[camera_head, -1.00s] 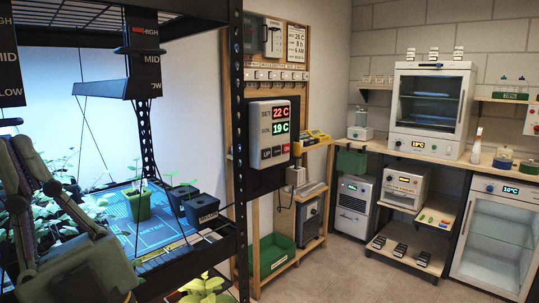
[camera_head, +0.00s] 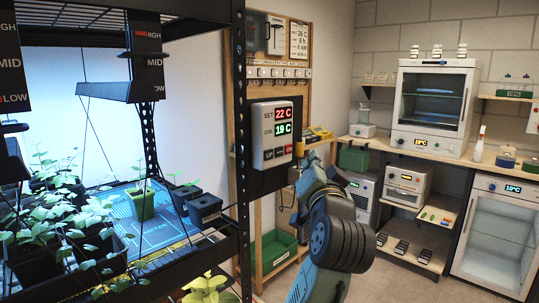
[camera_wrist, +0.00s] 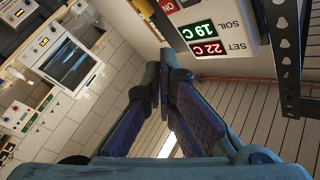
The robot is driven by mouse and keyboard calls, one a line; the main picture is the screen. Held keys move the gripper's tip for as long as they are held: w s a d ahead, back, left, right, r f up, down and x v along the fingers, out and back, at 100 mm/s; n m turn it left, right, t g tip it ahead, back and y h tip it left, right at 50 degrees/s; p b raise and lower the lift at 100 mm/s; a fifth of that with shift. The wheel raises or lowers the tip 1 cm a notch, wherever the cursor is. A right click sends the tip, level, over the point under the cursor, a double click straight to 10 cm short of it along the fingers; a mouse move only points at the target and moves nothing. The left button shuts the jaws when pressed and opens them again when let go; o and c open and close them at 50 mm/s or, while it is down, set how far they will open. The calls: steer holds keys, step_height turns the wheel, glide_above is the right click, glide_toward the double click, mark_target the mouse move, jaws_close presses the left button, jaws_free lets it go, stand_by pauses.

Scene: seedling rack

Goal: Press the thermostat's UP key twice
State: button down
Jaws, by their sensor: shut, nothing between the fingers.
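The thermostat (camera_head: 261,131) is a white box on a dark panel at the rack's right post. Its red SET display reads 22 C and its green SOIL display reads 19 C. The UP key (camera_head: 268,154) is dark, at the lower left of its face. In the wrist view the thermostat (camera_wrist: 245,28) is upside down at the top right, partly cut off; the UP key cannot be made out there. My gripper (camera_wrist: 163,88) is shut and empty, apart from the thermostat in that view. In the head view my arm rises to the right of the thermostat, its fingertips unclear.
The black rack post (camera_head: 241,200) stands just left of the thermostat. Seedling pots, including a green pot (camera_head: 143,209), fill the shelf at left. A yellow tool (camera_head: 315,134) lies behind my arm. A green bin (camera_head: 272,254) sits low. Floor to the right is clear.

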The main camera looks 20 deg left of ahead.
steer(key=shift+f, duration=0.1)
steer(key=shift+w+a, duration=0.5)
steer(key=shift+a, duration=0.9)
steer(key=shift+w+a, duration=0.55)
steer(key=shift+a, duration=0.8)
steer(key=shift+w+a, duration=0.5)
steer(key=shift+a, duration=0.9)
steer(key=shift+a, duration=0.1)
steer(key=shift+w+a, duration=0.15)
steer(key=shift+a, duration=0.1)
steer(key=shift+w+a, duration=0.1)
steer(key=shift+a, duration=0.25)
steer(key=shift+d, duration=0.1)
steer(key=shift+s+d, duration=0.25)
steer(key=shift+d, duration=0.35)
steer(key=shift+s+d, duration=0.3)
steer(key=shift+d, duration=0.5)
steer(key=shift+s+d, duration=0.3)
steer(key=shift+d, duration=0.45)
steer(key=shift+s+d, duration=0.3)
steer(key=shift+d, duration=0.5)
